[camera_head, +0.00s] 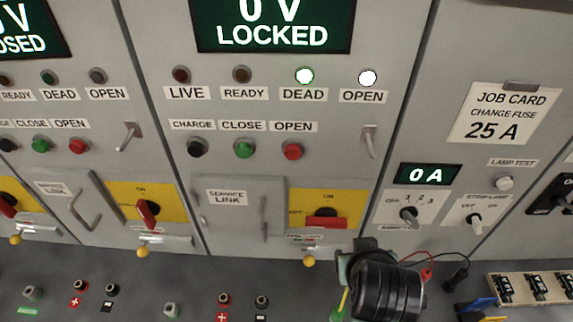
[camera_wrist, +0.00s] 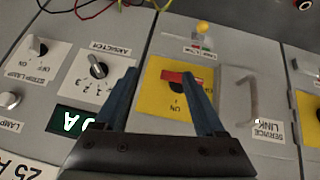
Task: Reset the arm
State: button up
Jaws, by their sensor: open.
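My gripper (camera_wrist: 159,73) shows in the wrist view with its two blue-grey fingers spread and nothing between them. A red rotary handle (camera_wrist: 182,76) on a yellow plate (camera_wrist: 160,108) lies beyond the right fingertip; I cannot tell how far. In the head view my dark wrist (camera_head: 385,290) is at the bottom, right of centre, and its fingers are not clear. The same red handle (camera_head: 325,222) lies horizontal on its yellow plate, above and left of my wrist.
A closed service link door (camera_head: 240,215) is left of the handle. Red and black leads (camera_head: 456,280) and a fuse tray (camera_head: 492,281) lie right of my wrist.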

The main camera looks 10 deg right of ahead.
jog(key=w+a+r+t+b, duration=0.1)
jog(key=w+a+r+t, duration=0.25)
jog(key=r, duration=0.65)
jog(key=w+a+r+n+t+b, duration=0.1)
jog(key=w+a+r+t+b, duration=0.15)
jog(key=r+t, duration=0.45)
jog(key=w+a+r+t+b, duration=0.1)
jog(key=w+a+r+t, duration=0.2)
jog(key=r, duration=0.9)
jog(key=s+a+r+t+y+b, duration=0.1)
jog(key=s+a+r+t, duration=0.2)
jog(key=s+a+r, duration=0.2)
jog(key=s+a+r+n+t+y, duration=0.1)
jog(key=s+a+r+t, duration=0.3)
jog(key=r, duration=0.8)
jog(key=s+a+y, duration=0.1)
jog(key=s, duration=0.1)
jog(key=shift+s+b, duration=0.35)
notch_tip(320, 180, down, 46)
jog(key=w+b, duration=0.2)
jog(key=b, duration=4.4)
jog(key=shift+a+f, duration=0.15)
jog(key=shift+f, duration=0.1)
